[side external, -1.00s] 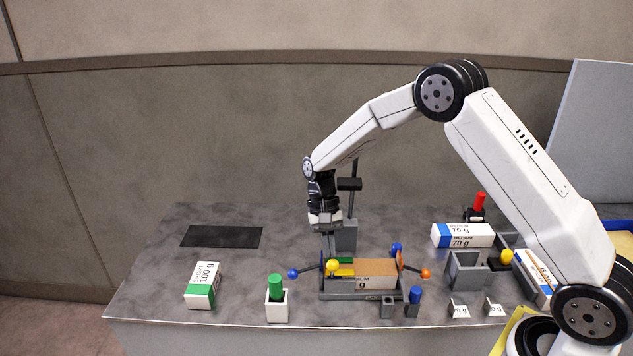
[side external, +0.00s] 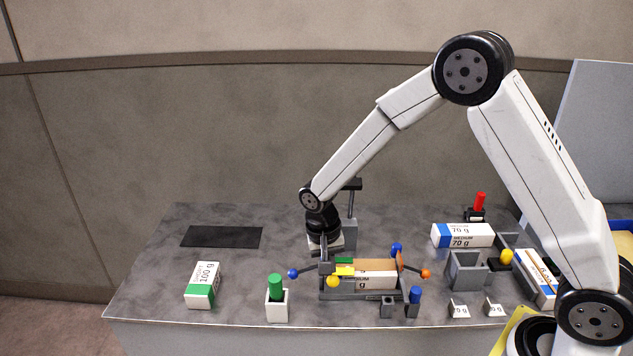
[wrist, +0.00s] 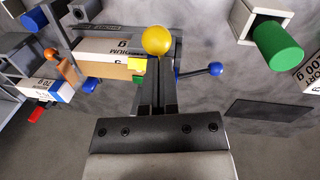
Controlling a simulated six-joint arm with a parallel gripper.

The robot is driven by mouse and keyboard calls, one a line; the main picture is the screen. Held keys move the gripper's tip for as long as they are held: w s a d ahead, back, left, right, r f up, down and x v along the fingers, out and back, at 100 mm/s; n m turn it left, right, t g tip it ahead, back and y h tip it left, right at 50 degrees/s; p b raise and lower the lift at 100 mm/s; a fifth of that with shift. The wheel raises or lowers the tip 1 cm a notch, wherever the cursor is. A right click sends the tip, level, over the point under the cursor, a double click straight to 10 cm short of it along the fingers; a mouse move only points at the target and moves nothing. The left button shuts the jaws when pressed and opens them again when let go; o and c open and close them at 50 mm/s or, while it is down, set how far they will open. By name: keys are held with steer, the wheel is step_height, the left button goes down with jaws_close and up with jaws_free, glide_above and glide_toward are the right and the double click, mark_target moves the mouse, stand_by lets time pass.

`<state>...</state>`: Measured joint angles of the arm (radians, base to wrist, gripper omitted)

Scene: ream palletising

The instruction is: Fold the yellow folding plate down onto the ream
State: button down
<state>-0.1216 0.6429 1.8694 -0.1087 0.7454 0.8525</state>
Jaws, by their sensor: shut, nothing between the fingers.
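The ream (side external: 375,280), white with a brown top, lies in the grey fixture (side external: 360,296); it also shows in the wrist view (wrist: 105,47). The yellow folding plate (side external: 344,271) looks about level over the ream's left end; whether it touches the ream is unclear. It is partly hidden behind my fingers in the wrist view (wrist: 137,65). Its yellow ball knob (side external: 333,281) is on the near side, and shows just beyond my fingertips in the wrist view (wrist: 156,40). My gripper (side external: 326,268) is shut and empty, pointing down at the fixture's left end, close to the knob.
A grey post (side external: 352,215) stands behind my gripper. A green peg in a white holder (side external: 276,300) stands front left. The left table near the dark mat (side external: 222,237) is mostly clear.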

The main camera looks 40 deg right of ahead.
steer(key=shift+s+a+f+t+h, duration=0.5)
steer(key=shift+s+a+t+h, duration=0.15)
steer(key=shift+t+h, duration=0.15)
step_height(320, 180, down, 8)
steer(key=s+a, duration=0.2)
steer(key=shift+s+a, duration=0.2)
steer(key=shift+s, duration=0.05)
steer(key=shift+f, duration=0.1)
stand_by(0.7)
steer(key=s+a+r, duration=0.5)
steer(key=a+r, duration=0.3)
steer(key=shift+s+a+r, duration=0.2)
steer(key=shift+a+r, duration=0.05)
